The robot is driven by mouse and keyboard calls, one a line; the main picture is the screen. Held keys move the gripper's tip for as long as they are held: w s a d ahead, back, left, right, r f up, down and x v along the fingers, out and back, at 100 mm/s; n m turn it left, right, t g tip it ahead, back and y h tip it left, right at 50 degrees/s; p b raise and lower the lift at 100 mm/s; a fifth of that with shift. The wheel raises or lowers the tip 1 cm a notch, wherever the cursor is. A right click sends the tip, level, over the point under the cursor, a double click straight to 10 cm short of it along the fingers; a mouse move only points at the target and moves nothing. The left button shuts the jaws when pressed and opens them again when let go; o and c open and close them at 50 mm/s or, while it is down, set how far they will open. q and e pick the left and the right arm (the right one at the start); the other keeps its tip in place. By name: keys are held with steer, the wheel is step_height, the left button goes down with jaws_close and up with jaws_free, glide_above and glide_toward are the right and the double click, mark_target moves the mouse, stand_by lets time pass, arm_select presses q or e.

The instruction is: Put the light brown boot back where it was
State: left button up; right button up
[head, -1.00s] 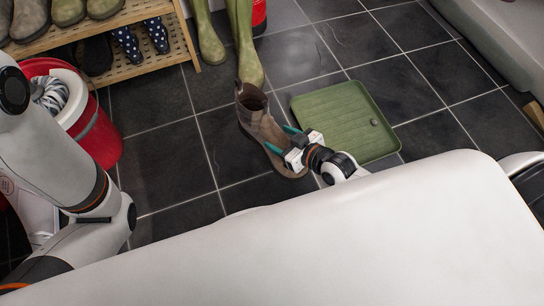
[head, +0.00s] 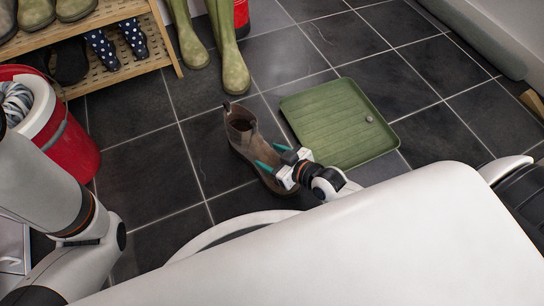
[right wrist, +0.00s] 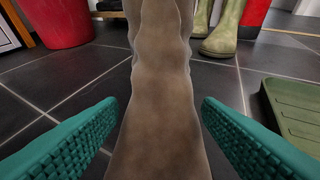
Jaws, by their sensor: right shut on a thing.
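The light brown boot (head: 240,136) is an ankle boot, upright in the middle of the head view, its toe toward the lower right. My right gripper (head: 268,161) is shut on it, with teal fingers on either side of its front part. In the right wrist view the boot (right wrist: 160,100) fills the middle between the two fingers. I cannot tell whether its sole touches the floor. My left arm shows at the left, but its gripper is out of view.
A green tray (head: 338,122) lies to the right of the boot. Tall green wellies (head: 232,65) stand behind it. A wooden rack (head: 125,72) with several boots and shoes is at the upper left, near a red bucket (head: 78,150). Dark tiled floor is bare left of the boot.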

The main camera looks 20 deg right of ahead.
steer(key=o, duration=1.3)
steer(key=shift+f, duration=0.15)
steer(key=p+v, duration=0.7)
steer(key=v, duration=0.5)
steer(key=shift+r, duration=0.25)
